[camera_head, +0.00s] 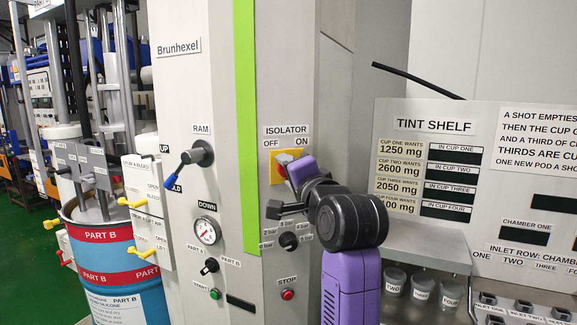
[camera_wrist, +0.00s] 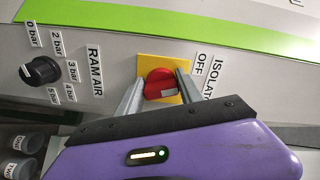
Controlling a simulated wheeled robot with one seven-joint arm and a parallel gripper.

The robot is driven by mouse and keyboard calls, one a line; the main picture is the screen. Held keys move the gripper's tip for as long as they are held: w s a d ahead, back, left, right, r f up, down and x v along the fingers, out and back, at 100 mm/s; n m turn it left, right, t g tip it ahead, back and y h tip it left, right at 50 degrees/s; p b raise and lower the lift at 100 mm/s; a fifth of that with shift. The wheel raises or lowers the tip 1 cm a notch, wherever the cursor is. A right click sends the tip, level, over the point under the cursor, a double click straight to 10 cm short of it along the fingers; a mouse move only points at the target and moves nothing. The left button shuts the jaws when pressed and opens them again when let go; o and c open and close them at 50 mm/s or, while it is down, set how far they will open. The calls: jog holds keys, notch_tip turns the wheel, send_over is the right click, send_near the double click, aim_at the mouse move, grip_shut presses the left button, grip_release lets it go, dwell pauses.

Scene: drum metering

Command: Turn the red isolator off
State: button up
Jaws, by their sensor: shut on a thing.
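The red isolator (camera_wrist: 158,80) is a round red knob on a yellow square plate (camera_wrist: 147,62). In the head view the yellow plate (camera_head: 275,171) sits below the ISOLATOR label, with OFF on the left and ON on the right. My gripper (camera_wrist: 160,86) is shut on the red knob, one grey finger on each side. In the head view my gripper (camera_head: 288,169) covers most of the knob. A pale mark shows on the knob, but I cannot tell which label it points to. In the wrist view OFF is visible and ON is hidden.
The RAM AIR selector (camera_wrist: 40,71) is a black knob below the isolator in the head view. The blue-tipped RAM lever (camera_head: 190,168) and a gauge (camera_head: 207,230) are to the left. The tint shelf (camera_head: 415,240) with cups stands right of my arm.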

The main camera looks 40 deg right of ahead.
jog(key=n+p, duration=0.1)
jog(key=n, duration=0.3)
jog(key=shift+f+n+p, duration=0.2)
jog(key=shift+n+p, duration=0.15)
jog(key=shift+n, duration=0.05)
jog(key=shift+d, duration=0.1)
dwell(0.3)
jog(key=o, duration=1.4)
jog(key=b+v, duration=0.1)
jog(key=v, duration=0.7)
jog(key=shift+w, duration=0.1)
